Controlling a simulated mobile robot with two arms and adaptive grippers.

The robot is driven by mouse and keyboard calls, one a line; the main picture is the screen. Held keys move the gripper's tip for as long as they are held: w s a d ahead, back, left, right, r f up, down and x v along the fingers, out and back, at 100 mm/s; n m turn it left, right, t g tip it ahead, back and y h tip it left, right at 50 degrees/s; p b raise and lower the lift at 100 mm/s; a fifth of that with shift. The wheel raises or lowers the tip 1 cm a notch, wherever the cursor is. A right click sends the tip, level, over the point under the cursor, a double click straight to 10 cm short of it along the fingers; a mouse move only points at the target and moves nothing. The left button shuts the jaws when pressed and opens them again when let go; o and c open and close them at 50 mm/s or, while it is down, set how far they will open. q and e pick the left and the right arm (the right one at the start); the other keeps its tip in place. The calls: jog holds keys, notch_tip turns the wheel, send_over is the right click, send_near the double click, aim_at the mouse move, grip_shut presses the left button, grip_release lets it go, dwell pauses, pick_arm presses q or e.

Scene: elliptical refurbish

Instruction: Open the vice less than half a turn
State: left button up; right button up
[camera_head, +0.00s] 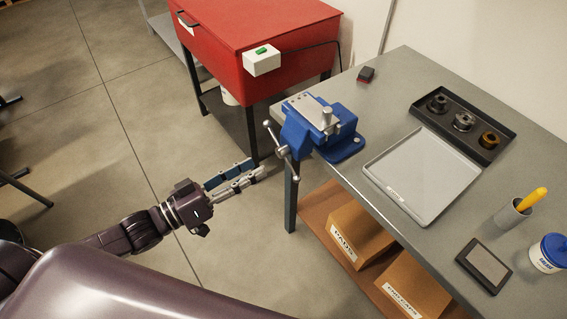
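The blue vice (318,128) is mounted on the near left corner of the grey workbench. Its metal handle bar (274,137) hangs off the vice's left side, slanting from upper left to lower right with a ball at each end. A flat grey plate (308,107) shows on top of the vice, around its jaws; I cannot tell whether it is clamped. My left gripper (258,168) is to the left of and below the handle, apart from it. Its two long fingers point toward the handle with a narrow gap between them and nothing held. My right gripper is out of view.
The workbench (372,113) carries a grey tray (424,175), a black holder (463,125) with round parts, a cup (511,214) and a blue-lidded tub (548,254). A red cabinet (262,27) stands behind. Cardboard boxes (358,235) sit under the bench.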

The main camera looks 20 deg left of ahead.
aim_at(278, 154)
pick_arm(q)
jog(key=x, duration=0.6)
jog(key=shift+w+a+p, duration=0.15)
jog(key=shift+w+p, duration=0.1)
jog(key=shift+p, duration=0.15)
jog(key=shift+x, duration=0.75)
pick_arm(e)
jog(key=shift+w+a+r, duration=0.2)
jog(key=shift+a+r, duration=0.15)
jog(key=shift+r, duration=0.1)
pick_arm(q)
jog(key=shift+f, duration=0.1)
grip_shut()
